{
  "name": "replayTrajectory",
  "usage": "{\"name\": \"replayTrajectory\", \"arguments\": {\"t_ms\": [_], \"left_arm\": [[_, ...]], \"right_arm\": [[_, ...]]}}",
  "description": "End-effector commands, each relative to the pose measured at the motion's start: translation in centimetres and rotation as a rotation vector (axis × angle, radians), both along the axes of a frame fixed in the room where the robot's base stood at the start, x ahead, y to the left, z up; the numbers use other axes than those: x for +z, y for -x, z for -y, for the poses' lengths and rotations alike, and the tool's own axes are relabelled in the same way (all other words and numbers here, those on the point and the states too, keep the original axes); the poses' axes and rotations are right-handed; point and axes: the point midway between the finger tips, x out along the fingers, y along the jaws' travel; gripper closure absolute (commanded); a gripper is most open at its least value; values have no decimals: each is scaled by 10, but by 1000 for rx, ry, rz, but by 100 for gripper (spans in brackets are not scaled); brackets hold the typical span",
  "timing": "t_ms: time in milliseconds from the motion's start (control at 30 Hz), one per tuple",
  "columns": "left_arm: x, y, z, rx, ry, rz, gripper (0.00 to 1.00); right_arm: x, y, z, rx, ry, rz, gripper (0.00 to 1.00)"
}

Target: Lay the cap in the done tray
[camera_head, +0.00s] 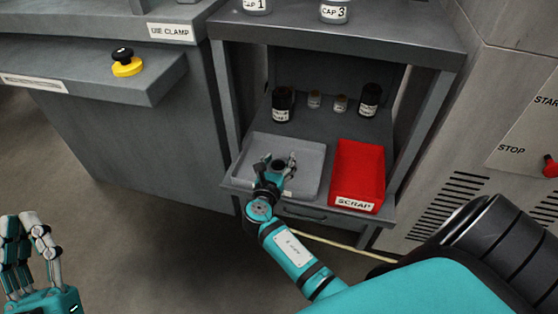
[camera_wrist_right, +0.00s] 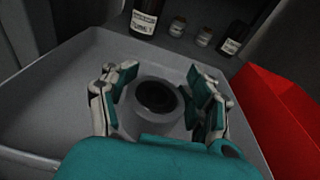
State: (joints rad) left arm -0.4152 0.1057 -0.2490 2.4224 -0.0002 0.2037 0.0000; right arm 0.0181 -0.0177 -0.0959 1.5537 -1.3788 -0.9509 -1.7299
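The done tray is most likely the grey tray (camera_head: 312,163) on the lower shelf; no label on it is readable. My right gripper (camera_head: 279,163) is over its middle. A round grey cap with a dark centre (camera_wrist_right: 157,112) sits between its fingers. Whether the cap rests on the tray floor is also hard to see. My left gripper (camera_head: 32,245) is open and empty at the lower left, far from the tray.
A red scrap tray (camera_head: 358,172) stands right beside the grey tray. Behind them are two dark bottles (camera_head: 282,103) (camera_head: 369,100) and two small jars (camera_head: 315,99) (camera_head: 340,104). Shelf posts flank the opening.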

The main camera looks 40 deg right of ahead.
Motion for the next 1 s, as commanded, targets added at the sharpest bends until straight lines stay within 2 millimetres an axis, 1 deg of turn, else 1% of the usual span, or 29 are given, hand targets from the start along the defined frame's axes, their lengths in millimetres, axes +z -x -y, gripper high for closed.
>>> {"name": "replayTrajectory", "arguments": {"t_ms": [33, 167, 500, 567, 667, 767, 900, 1000], "left_arm": [[0, 0, 0, 0, 0, -1, 100], [0, 0, 0, 0, 0, -1, 100], [0, -1, 0, 0, -2, -7, 100], [-3, -4, 1, 1, -9, -33, 100], [-15, -11, 1, 6, -31, -113, 100], [-31, -20, 0, 11, -62, -221, 100], [-60, -28, -2, 23, -109, -393, 100], [-81, -30, -4, 29, -139, -505, 100]], "right_arm": [[0, 0, 0, 0, 0, 0, 36], [0, 0, 0, 0, 0, 0, 19], [3, 0, 0, 0, 0, 0, 19], [3, 3, -3, 1, 0, 0, 19], [5, 10, -12, 2, -2, -1, 19], [9, 21, -24, 1, -2, -1, 19], [14, 40, -45, 1, -3, -1, 19], [17, 53, -59, 1, -2, -3, 19]]}}
